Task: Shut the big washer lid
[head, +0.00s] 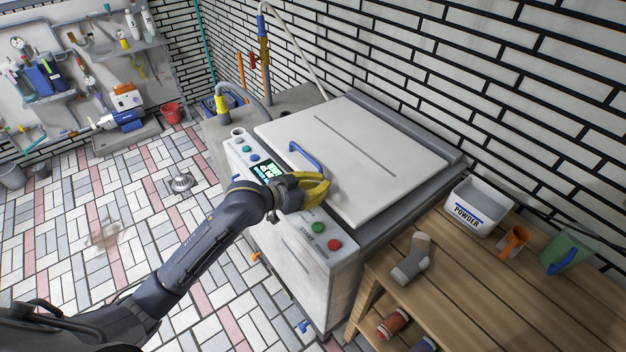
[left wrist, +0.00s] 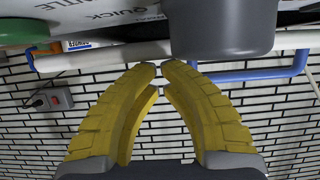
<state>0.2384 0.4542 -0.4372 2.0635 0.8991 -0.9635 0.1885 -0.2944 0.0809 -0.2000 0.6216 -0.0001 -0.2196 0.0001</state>
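The big washer (head: 285,240) stands against the brick wall, with buttons and a lit display on its sloping front panel. Its white lid (head: 350,140) lies down over the top, flat or nearly so; I cannot tell whether a small gap is left under its edge. A blue handle (head: 305,157) is on the lid's front left edge; a blue bar shows in the left wrist view (left wrist: 260,74). My left gripper (head: 327,190), with yellow fingers, is at the lid's front edge above the panel. Its fingertips (left wrist: 159,68) meet or nearly meet, with nothing between them. My right gripper is out of view.
A wooden bench (head: 450,285) at the right holds a powder box (head: 476,206), a grey sock (head: 413,258), an orange cup (head: 513,241) and a green container (head: 566,252). The tiled floor at the left is mostly clear.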

